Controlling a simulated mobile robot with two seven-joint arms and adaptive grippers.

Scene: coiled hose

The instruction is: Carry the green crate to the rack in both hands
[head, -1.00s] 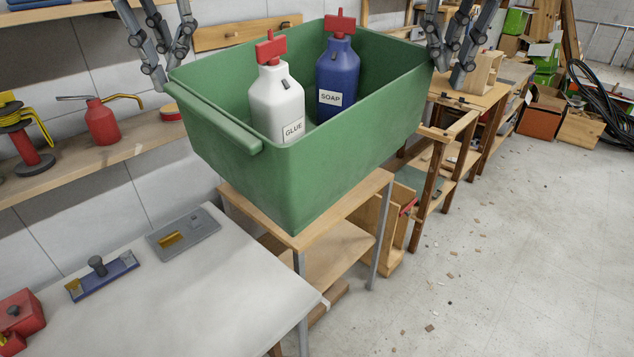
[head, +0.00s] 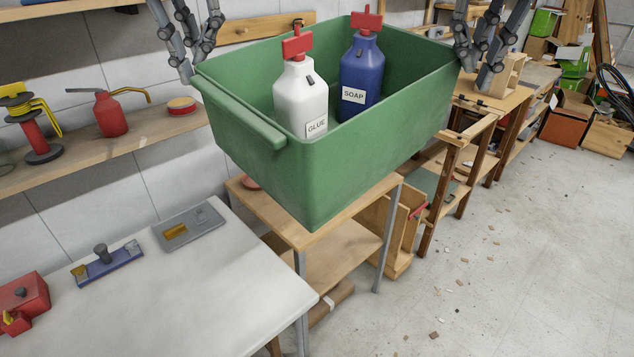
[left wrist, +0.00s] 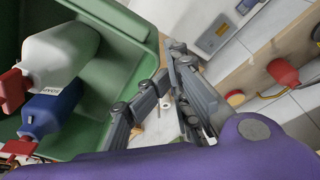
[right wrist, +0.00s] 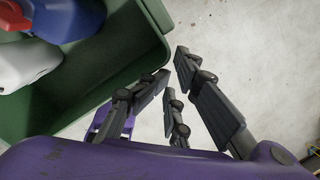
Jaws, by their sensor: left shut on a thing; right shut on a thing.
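The green crate (head: 370,160) is upright and fills the upper middle of the head view. It holds a white GLUE bottle (head: 301,100) and a blue SOAP bottle (head: 361,75), both with red tops. My left gripper (head: 194,66) is shut on the crate's left end at the rim; its fingers also show in the left wrist view (left wrist: 172,75). My right gripper (head: 475,70) is shut on the far right end. A small wooden rack (head: 345,217) with metal legs shows below the crate. I cannot tell whether the crate touches its top.
A pale table (head: 220,285) with a blue tool, a grey plate and a red box stands front left. A wall shelf (head: 140,137) with a red oil can is behind it. Wooden benches (head: 490,120) run back right. Open floor (head: 530,260) with scattered chips lies right.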

